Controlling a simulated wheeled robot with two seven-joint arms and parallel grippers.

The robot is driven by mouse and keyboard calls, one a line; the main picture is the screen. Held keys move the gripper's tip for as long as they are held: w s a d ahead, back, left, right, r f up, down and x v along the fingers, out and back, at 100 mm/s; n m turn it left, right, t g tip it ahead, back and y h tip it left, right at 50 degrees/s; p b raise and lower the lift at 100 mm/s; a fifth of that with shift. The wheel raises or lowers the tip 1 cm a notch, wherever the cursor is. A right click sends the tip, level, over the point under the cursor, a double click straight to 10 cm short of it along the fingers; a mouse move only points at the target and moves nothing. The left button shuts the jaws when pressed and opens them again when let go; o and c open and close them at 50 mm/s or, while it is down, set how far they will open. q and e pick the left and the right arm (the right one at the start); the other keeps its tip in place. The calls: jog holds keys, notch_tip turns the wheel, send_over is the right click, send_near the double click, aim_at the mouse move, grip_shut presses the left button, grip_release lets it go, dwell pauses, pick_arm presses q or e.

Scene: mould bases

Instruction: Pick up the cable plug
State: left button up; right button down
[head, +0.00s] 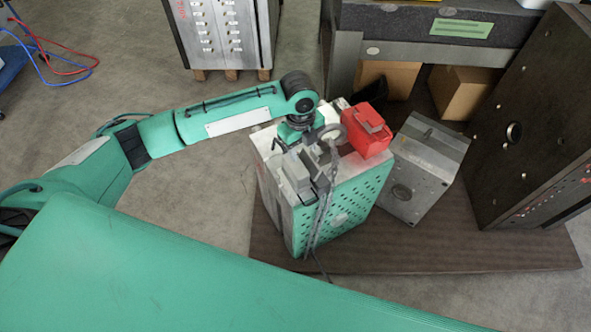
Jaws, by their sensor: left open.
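My left gripper (306,160) points down over the top of a pale metal box with a green perforated side (343,213). It is open; its fingers are small and hard to tell from grey fittings on the box. A red block (367,128), which may be the cable plug, sits at the box's top right edge, just right of the gripper. A grey cable or chain (318,225) loops up by the gripper and hangs down the box's front. I cannot tell whether the gripper touches the cable. My right gripper is out of view.
The box stands on a brown board (440,255) beside a grey metal block (425,165) and a tall dark mould plate (535,115). A dark bench (415,45) with cardboard boxes (462,92) beneath is behind. Floor at left is mostly clear.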

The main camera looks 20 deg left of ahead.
pick_arm(q)
jog(key=a+r+m, duration=0.1)
jog(key=a+r, duration=0.1)
send_over(295, 165)
jog(key=shift+y, duration=0.4)
jog(key=f, duration=0.7)
jog(key=shift+s+d+f+p, duration=0.15)
jog(key=shift+d+f+p, duration=0.05)
jog(key=shift+f+p, duration=0.1)
jog(key=shift+f, duration=0.8)
jog(key=f, duration=0.2)
jog(key=f+p, duration=0.1)
jog(key=shift+w+a+f, duration=0.15)
jog(key=shift+w+f, duration=0.1)
jog(key=shift+f, duration=0.55)
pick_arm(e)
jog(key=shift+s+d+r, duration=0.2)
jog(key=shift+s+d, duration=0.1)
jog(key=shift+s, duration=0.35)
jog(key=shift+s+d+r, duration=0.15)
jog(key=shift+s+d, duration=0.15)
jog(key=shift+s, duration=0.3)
